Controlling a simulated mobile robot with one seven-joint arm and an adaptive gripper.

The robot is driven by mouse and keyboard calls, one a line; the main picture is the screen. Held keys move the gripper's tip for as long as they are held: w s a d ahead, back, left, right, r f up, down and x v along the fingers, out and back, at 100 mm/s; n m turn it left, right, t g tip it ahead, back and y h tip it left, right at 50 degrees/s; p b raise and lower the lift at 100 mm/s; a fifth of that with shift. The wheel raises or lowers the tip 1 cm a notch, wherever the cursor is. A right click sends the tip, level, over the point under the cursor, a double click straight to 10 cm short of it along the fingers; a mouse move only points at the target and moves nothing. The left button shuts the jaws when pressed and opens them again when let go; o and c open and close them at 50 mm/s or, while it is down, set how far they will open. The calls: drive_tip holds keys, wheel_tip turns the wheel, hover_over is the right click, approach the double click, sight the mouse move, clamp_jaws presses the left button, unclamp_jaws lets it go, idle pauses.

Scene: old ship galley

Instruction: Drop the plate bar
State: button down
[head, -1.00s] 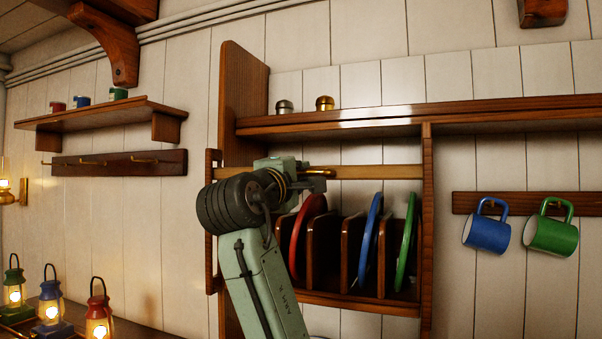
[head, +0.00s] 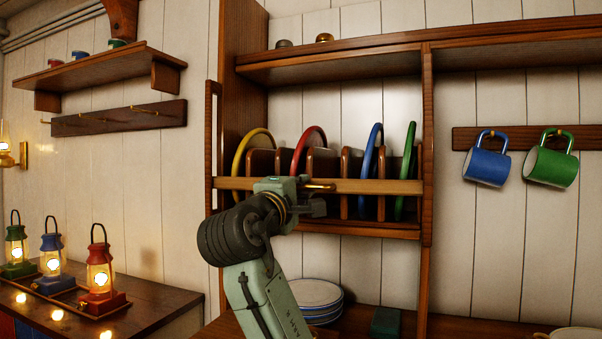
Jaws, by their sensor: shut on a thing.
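The plate bar (head: 380,187) is a pale wooden rail running level across the front of the wooden plate rack. It crosses in front of the standing plates at about mid-height. A yellow plate (head: 238,158), a red plate (head: 301,147), a blue plate (head: 370,150) and a green plate (head: 408,155) stand upright between the rack's dividers. My gripper (head: 316,186) is shut on the bar left of its middle, below the red plate. My wrist hides part of the bar and the rack floor. The fingertips are small and partly hidden.
Stacked white plates (head: 315,295) and a dark green block (head: 385,321) lie on the counter below. A blue mug (head: 486,160) and a green mug (head: 552,160) hang at right. Lit lanterns (head: 100,270) stand at lower left. A shelf (head: 420,50) runs above the rack.

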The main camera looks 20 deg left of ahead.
drive_tip(key=shift+f+b, duration=0.85)
drive_tip(key=shift+f, duration=1.5)
drive_tip(key=c, duration=1.7)
unclamp_jaws()
drive_tip(key=shift+o, duration=0.2)
drive_tip(key=s+f, duration=0.2)
drive_tip(key=s, duration=1)
drive_tip(key=shift+a, duration=0.2)
